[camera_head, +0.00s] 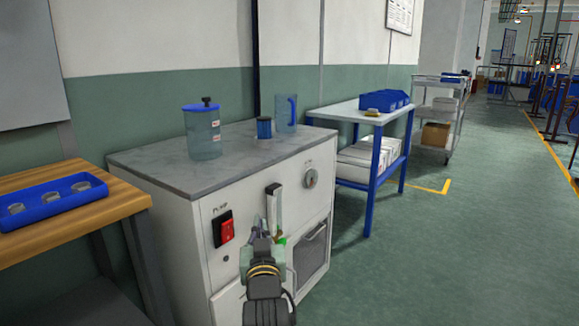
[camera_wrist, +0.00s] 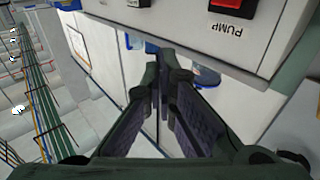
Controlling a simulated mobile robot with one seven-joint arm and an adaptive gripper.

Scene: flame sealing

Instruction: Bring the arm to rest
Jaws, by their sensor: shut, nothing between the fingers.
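My gripper (camera_head: 262,228) is in front of the white cabinet (camera_head: 185,235), below and to the right of its red PUMP switch (camera_head: 227,231). In the wrist view my gripper (camera_wrist: 160,58) has its two fingers meeting at the tips, with nothing visible between them. The red switch (camera_wrist: 234,5) shows at the top of that view, beyond the fingertips. My arm comes up from the bottom of the head view and hides part of the cabinet front.
On the cabinet's grey top stand a lidded blue container (camera_head: 203,135), a small blue spool-like item (camera_head: 264,128) and a clear blue jug (camera_head: 286,114). A wooden table (camera_head: 110,204) with a blue tray (camera_head: 50,201) is at left. Green floor (camera_head: 450,250) is open at right.

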